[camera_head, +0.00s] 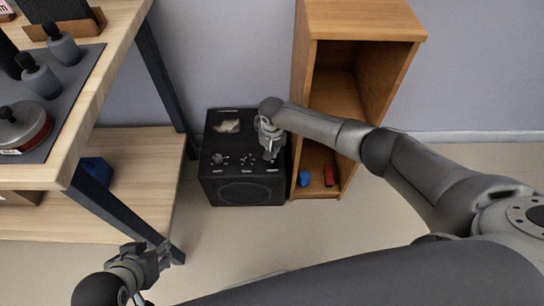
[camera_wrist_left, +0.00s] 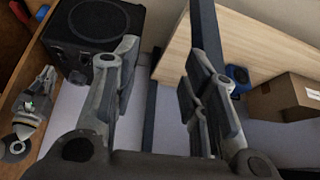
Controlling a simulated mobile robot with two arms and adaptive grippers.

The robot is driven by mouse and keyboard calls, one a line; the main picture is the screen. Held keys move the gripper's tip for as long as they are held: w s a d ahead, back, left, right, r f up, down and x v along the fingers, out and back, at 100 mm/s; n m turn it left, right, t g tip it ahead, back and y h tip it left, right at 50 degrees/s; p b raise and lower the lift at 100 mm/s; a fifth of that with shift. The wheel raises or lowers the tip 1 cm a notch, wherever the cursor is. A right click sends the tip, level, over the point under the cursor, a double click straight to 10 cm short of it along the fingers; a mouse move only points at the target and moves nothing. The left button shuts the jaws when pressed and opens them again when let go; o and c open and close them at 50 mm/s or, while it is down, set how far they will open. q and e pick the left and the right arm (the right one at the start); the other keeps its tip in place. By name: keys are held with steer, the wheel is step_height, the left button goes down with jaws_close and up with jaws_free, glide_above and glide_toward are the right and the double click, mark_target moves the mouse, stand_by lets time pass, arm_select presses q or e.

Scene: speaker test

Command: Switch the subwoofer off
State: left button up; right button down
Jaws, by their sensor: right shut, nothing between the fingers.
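The subwoofer (camera_head: 241,190) is a black box on the floor, between the table leg and a wooden cabinet. Its top carries small knobs and switches and a pale patch. A round speaker cone shows on its front; the box also shows at the upper left of the left wrist view (camera_wrist_left: 92,22). My right gripper (camera_head: 270,154) is shut and empty, pointing down at the right part of the subwoofer's top and hiding some of it. I cannot tell whether it touches a control. My left gripper (camera_head: 165,250) is open and empty near the table leg, away from the subwoofer.
A wooden table (camera_head: 110,55) with a lower shelf (camera_head: 140,165) stands at left, holding grey bottles (camera_head: 40,76) and a pan. An open cabinet (camera_head: 345,95) stands right of the subwoofer, with a blue item (camera_head: 304,178) and a red item (camera_head: 329,175) inside. Floor in front is clear.

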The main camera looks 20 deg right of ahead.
arm_select(q)
steer(key=shift+s+a+f+g+y+p, duration=0.1)
steer(key=shift+s+a+f+g+p, duration=0.2)
steer(key=shift+s, duration=0.4)
steer(key=shift+s+a+r+g+y+b, duration=0.15)
steer(key=shift+s+g, duration=0.3)
steer(key=shift+s, duration=0.3)
steer(key=shift+s+a+f+g+y+p, duration=0.1)
steer(key=shift+s+a+f+g+p, duration=0.2)
steer(key=shift+s, duration=0.4)
steer(key=shift+d, duration=0.1)
